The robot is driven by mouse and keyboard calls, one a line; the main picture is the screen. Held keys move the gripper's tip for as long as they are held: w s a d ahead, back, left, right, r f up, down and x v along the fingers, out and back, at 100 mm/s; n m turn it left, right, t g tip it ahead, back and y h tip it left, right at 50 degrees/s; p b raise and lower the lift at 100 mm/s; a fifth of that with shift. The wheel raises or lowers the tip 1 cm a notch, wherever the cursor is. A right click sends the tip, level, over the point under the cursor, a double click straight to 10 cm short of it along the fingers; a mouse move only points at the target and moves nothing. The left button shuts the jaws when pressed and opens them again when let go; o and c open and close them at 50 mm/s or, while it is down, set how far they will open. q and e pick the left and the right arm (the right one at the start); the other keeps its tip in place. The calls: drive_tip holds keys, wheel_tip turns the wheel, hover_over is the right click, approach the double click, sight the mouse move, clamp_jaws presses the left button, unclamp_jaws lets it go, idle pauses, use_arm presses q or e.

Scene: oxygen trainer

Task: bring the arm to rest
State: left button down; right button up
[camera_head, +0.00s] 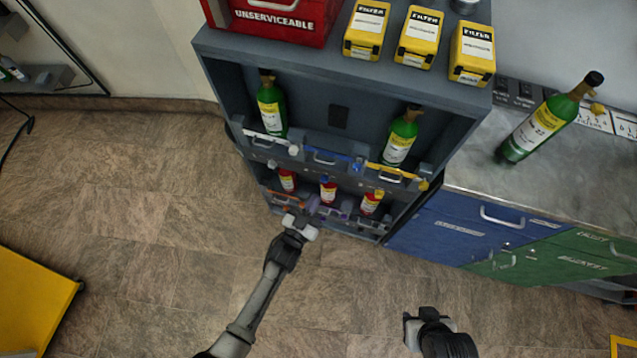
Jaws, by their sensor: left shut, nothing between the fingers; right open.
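My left arm reaches up from the bottom edge, and its gripper (300,224) is shut and empty. In the picture it lies just below the lower shelf of the grey cabinet (222,62), overlapping its lower left front; I cannot tell whether it touches. My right gripper (412,328) is open and empty, low in the picture above the floor, apart from the cabinet and the drawers. Much of the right arm is out of frame.
The cabinet holds green bottles (271,106) above and small red bottles (328,190) below. Yellow filter boxes (367,28) and a red case (285,20) sit on top. A green bottle (545,122) stands on the counter (470,160).

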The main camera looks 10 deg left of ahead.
use_arm(q)
drive_tip(key=s+a+f+n+g+y, duration=0.1)
drive_tip(key=s+a+f+g+y, duration=0.2)
drive_tip(key=s+f+g+y, duration=0.35)
drive_tip(key=s+a+r+n+g, duration=0.1)
drive_tip(key=s+a+r+g, duration=0.6)
drive_tip(key=s+a+r, duration=0.45)
drive_tip(key=s+a+g, duration=0.1)
drive_tip(key=s+g, duration=0.1)
drive_tip(key=s, duration=0.5)
wheel_tip(320, 180, up, 30)
drive_tip(key=p, duration=3)
drive_tip(key=shift+s, duration=0.3)
drive_tip(key=shift+d, duration=0.1)
